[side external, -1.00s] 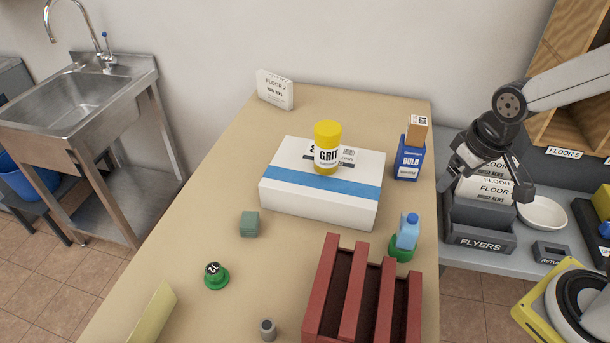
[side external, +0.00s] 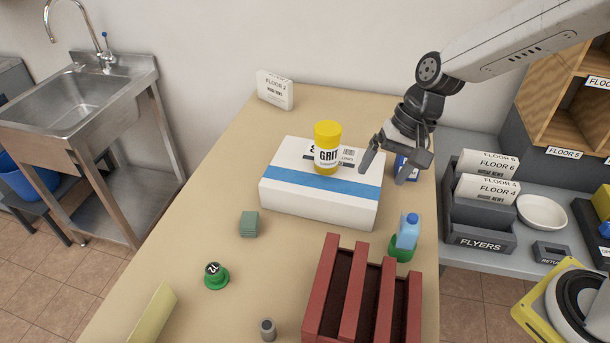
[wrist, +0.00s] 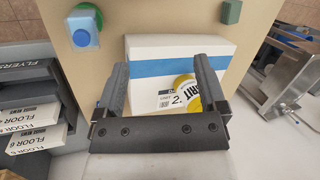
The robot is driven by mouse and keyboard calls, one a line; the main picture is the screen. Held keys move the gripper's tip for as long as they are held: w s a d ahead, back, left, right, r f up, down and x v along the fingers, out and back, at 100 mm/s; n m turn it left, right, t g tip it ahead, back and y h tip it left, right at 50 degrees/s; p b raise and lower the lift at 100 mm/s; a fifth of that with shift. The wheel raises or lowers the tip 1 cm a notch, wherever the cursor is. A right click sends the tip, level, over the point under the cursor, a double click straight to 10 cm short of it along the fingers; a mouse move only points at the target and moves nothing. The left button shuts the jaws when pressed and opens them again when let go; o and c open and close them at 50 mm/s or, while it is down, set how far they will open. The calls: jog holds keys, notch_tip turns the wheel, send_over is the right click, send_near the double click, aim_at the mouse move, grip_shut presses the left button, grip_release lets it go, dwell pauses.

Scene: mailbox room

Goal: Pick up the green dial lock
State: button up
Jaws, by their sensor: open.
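The green dial lock (side external: 216,276) is a small green round piece with a black numbered dial on top. It sits on the tan table at the front left in the side view, and I do not see it in the wrist view. My gripper (side external: 386,170) is open and empty, above the table near the right end of the white box. In the wrist view my gripper's fingers (wrist: 160,75) are spread over the white box. The lock is well to the left and nearer the camera.
The white box (side external: 320,205) with a yellow grit jar (side external: 327,148) stands mid-table. A green block (side external: 249,224), a grey cylinder (side external: 267,329) and a yellow card (side external: 152,312) surround the lock. A red slatted rack (side external: 328,275) and a blue bottle (side external: 408,232) stand at right.

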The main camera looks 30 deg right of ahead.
jog(key=w+a+m+g+y, duration=0.1)
jog(key=w+a+m+y, duration=0.25)
jog(key=a, duration=0.55)
jog(key=w+a+f+m+y, duration=0.1)
jog(key=w+a+m+y, duration=0.25)
jog(key=a, duration=0.55)
jog(key=w+a+m+g+y, duration=0.15)
jog(key=a+m, duration=0.25)
jog(key=a, duration=0.4)
send_near(208, 282)
jog(key=shift+s+a+r+t+y, duration=0.15)
jog(key=shift+a+r+y, duration=0.05)
jog(key=shift+a, duration=0.25)
jog(key=shift+s+a+r+t+y, duration=0.1)
jog(key=shift+s+a+r+y, duration=0.1)
jog(key=shift+a, duration=0.2)
jog(key=shift+a+f, duration=0.1)
jog(key=shift+x, duration=1.2)
jog(key=shift+a, duration=0.1)
jog(key=shift+x, duration=2.5)
jog(key=shift+f, duration=0.1)
